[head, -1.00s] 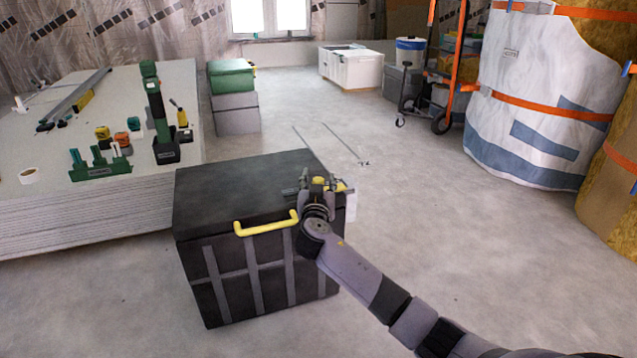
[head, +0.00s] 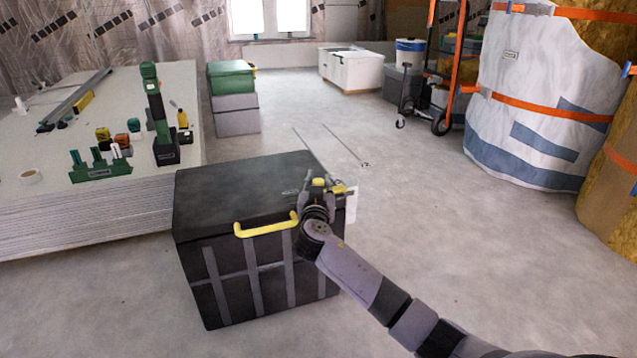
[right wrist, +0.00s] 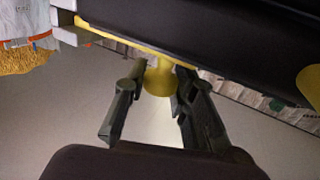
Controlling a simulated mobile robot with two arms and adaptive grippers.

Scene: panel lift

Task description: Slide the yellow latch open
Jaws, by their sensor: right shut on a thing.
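The yellow latch (right wrist: 158,78) is a rounded knob below a yellow strip on the dark box edge in the right wrist view. My right gripper (right wrist: 159,82) is shut on it, with one finger on each side. In the head view my right gripper (head: 318,190) is at the front right top edge of the black box (head: 235,195), and a bit of yellow shows at its tip. My wrist partly hides the latch there. My left gripper is not in view.
A yellow handle (head: 265,228) sticks out from the box front, just left of my wrist. A table-high stack of boards (head: 80,215) with tools stands at the left. Wrapped bales (head: 540,95) stand at the right. The floor right of the box is clear.

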